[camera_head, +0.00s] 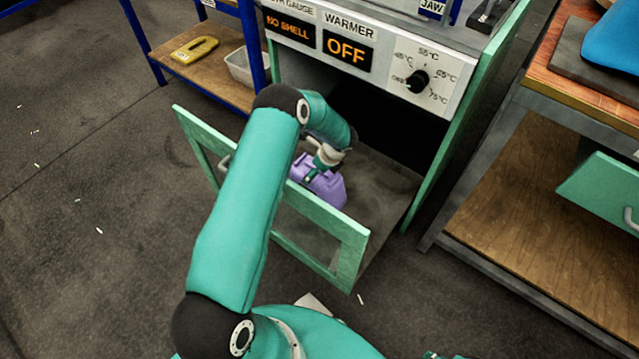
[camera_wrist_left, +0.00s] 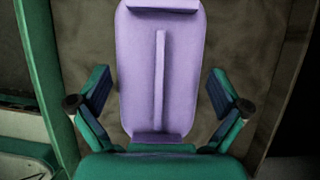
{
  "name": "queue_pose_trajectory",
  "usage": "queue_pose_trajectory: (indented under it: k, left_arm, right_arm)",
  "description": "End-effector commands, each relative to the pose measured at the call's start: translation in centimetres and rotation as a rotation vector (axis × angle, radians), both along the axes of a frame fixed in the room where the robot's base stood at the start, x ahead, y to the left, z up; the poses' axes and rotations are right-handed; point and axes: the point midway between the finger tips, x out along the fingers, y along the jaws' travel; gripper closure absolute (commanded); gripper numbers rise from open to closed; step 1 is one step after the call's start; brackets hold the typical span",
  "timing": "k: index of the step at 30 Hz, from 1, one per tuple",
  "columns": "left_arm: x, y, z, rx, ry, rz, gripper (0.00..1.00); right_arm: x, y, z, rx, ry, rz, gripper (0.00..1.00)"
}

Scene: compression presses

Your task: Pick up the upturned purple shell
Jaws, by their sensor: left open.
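The purple shell (camera_head: 327,188) lies on the floor of the warmer's open lower bay, just behind the lowered-looking open door frame. In the left wrist view the shell (camera_wrist_left: 180,75) shows a long face with a central rib and a raised lip at each end. My left gripper (camera_head: 318,170) is at the shell and partly hides it. In the left wrist view my left gripper (camera_wrist_left: 158,92) is open, with one finger on each side of the shell and visible gaps between.
The warmer panel (camera_head: 380,55) reads "NO SHELL" and "OFF", with a temperature dial (camera_head: 417,81). Its green-framed door (camera_head: 352,258) stands open in front of the bay. A blue-legged shelf (camera_head: 215,75) stands left, a wooden-shelved bench (camera_head: 540,190) right.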

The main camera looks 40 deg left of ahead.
Motion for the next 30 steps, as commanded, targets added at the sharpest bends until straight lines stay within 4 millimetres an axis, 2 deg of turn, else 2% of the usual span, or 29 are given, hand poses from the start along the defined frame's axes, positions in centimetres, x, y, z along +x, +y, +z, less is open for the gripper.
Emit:
queue_pose_trajectory:
  k: [2,12,15,23,30]
  left_arm:
    - [0.0,0.0,0.1,0.000,0.000,0.000,0.00]
    - [0.0,0.0,0.1,0.000,0.000,-0.001,0.55]
    - [0.0,0.0,0.1,0.000,0.000,-0.001,0.68]
    - [0.0,-0.1,0.2,0.000,0.000,-0.001,0.68]
    - [0.1,-0.1,1.8,0.001,0.000,-0.002,0.68]
  right_arm:
    - [0.0,0.0,0.0,0.000,0.000,0.000,0.63]
    - [0.0,0.0,0.0,0.000,0.000,0.000,0.63]
    - [0.0,0.0,0.0,0.000,0.000,0.000,0.63]
    - [0.0,0.0,0.1,0.000,0.000,0.000,0.63]
    - [0.0,0.0,0.6,0.000,0.000,0.000,0.63]
